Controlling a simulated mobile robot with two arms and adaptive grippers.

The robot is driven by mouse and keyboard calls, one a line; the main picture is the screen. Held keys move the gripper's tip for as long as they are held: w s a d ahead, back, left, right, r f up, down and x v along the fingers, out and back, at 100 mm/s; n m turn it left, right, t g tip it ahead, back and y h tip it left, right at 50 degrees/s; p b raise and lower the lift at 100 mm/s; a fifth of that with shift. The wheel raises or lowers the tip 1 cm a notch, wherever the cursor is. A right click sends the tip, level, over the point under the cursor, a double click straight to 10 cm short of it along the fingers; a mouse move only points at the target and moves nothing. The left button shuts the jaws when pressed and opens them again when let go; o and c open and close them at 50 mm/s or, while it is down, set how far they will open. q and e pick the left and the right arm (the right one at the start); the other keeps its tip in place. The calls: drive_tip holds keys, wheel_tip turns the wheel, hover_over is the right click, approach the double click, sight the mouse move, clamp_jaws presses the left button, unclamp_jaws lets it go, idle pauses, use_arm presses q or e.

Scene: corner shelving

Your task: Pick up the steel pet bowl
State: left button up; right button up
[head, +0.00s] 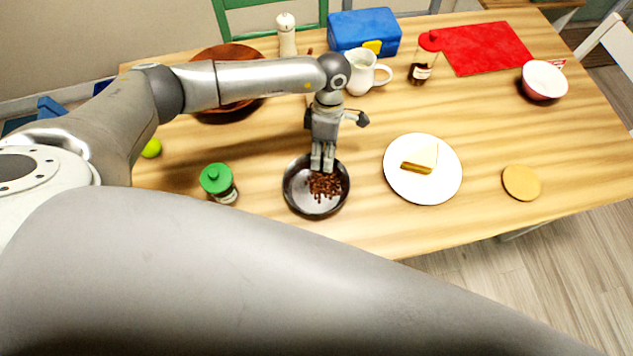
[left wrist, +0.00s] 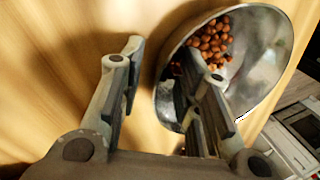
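The steel pet bowl (head: 298,200) stands near the table's front edge in the head view, with brown kibble (head: 325,184) inside. It also shows in the left wrist view (left wrist: 265,50), with the kibble (left wrist: 210,40) towards its upper part. My left gripper (head: 322,168) points down at the bowl's far rim. In the left wrist view my left gripper (left wrist: 165,85) is open. One finger is outside the bowl over the table, the other is over the bowl's inside, and the rim shows between them. Contact with the rim cannot be told. My right gripper is not in view.
A green-lidded jar (head: 219,184) stands left of the bowl, and a white plate (head: 440,188) with a sandwich stands right. A white jug (head: 362,74), sauce bottle (head: 422,65) and blue lunchbox (head: 364,30) stand behind. A wooden bowl (head: 215,54) is partly hidden by my left arm.

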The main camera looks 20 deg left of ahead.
use_arm(q)
drive_tip(key=shift+x, duration=0.8)
clamp_jaws()
drive_tip(key=shift+r, duration=0.1)
